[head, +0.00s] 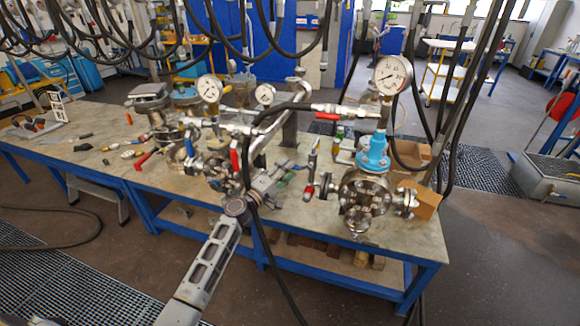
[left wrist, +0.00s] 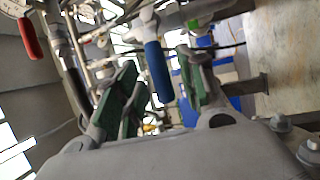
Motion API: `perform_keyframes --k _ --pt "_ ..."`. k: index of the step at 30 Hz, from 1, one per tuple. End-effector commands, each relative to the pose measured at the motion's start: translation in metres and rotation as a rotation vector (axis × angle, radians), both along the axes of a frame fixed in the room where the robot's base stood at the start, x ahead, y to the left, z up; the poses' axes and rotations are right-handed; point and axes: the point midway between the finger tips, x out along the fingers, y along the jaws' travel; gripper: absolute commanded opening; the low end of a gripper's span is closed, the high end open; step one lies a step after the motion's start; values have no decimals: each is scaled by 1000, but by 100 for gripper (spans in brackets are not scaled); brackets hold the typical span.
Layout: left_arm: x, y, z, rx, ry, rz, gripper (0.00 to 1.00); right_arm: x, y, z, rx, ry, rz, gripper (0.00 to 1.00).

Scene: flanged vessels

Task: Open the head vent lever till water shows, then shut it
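My left gripper (head: 280,180) reaches over the bench into the valves left of the right-hand vessel. In the left wrist view its green-padded fingers (left wrist: 160,88) are apart and empty. A blue lever (left wrist: 158,72) shows in the gap between them; I cannot tell whether either pad touches it. A red lever (left wrist: 28,38) is at the upper left of that view. In the head view a red lever (head: 235,162) stands left of the gripper. Which lever is the head vent is not clear. No water is visible. My right gripper is not in view.
A flanged vessel (head: 365,195) with a blue collar and large pressure gauge (head: 391,75) stands on the right of the bench (head: 425,240). Black hoses hang above and arch over the valves. A cardboard box (head: 424,200) sits beside the vessel. The bench's front right is fairly clear.

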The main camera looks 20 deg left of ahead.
Motion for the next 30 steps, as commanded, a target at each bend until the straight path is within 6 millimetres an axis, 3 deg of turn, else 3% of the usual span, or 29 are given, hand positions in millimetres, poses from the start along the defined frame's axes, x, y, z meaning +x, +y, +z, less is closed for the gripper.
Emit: perform_keyframes --k 9,21,30 --pt "18 -8 4 -1 -1 -1 40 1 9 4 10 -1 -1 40" --pt "20 -9 4 -1 0 -1 40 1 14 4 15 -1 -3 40" --pt "20 -9 4 -1 0 -1 1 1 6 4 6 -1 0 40"
